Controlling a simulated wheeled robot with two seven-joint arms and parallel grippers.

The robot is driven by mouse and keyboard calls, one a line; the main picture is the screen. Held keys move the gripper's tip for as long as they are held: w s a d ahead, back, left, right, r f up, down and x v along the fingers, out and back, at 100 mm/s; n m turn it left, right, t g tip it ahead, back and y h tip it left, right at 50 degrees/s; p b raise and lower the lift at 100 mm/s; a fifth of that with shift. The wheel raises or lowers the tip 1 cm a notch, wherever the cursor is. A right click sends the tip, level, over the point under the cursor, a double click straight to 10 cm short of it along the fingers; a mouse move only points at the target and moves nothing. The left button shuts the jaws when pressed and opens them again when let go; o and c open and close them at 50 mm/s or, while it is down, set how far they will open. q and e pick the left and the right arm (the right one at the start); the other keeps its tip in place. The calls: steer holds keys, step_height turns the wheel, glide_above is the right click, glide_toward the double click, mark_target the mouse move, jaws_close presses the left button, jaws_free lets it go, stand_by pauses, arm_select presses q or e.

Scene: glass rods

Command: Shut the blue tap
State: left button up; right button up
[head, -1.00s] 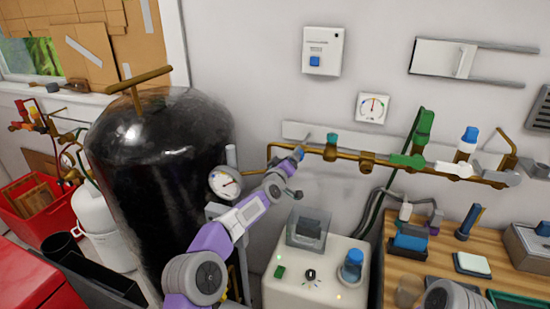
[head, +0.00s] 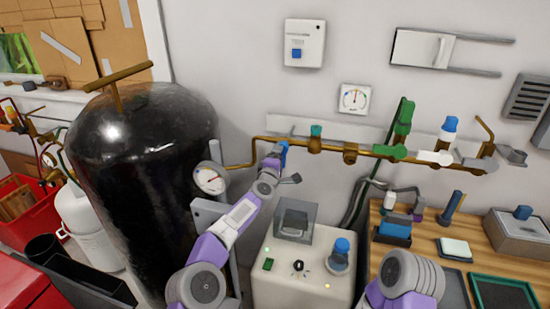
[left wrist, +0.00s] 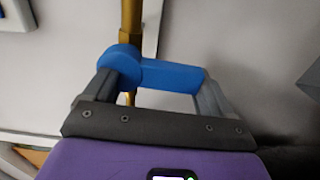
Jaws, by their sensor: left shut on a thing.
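The blue tap (head: 284,152) sits at the left end of the brass pipe on the wall. My left gripper (head: 275,163) reaches up to it from below. In the left wrist view, the blue handle (left wrist: 165,75) lies between the two grey fingers of my left gripper (left wrist: 165,88), which are shut on it along its length. There the handle lies across the brass pipe (left wrist: 130,20), roughly at a right angle. Only a link of my right arm shows at the bottom right; its gripper is out of view.
A large black tank (head: 140,180) and a round gauge (head: 209,178) stand left of the tap. Along the pipe to the right are a teal valve (head: 316,131), a green valve (head: 404,117) and another blue-topped valve (head: 449,127). A pale machine (head: 300,262) stands below.

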arm_select(q)
steer(key=shift+d+n, duration=0.15)
steer(key=shift+n, duration=0.15)
steer(key=o, duration=1.3)
steer(key=shift+s, duration=0.1)
steer(key=shift+b+v, duration=1.3)
steer(key=shift+v, duration=2.45)
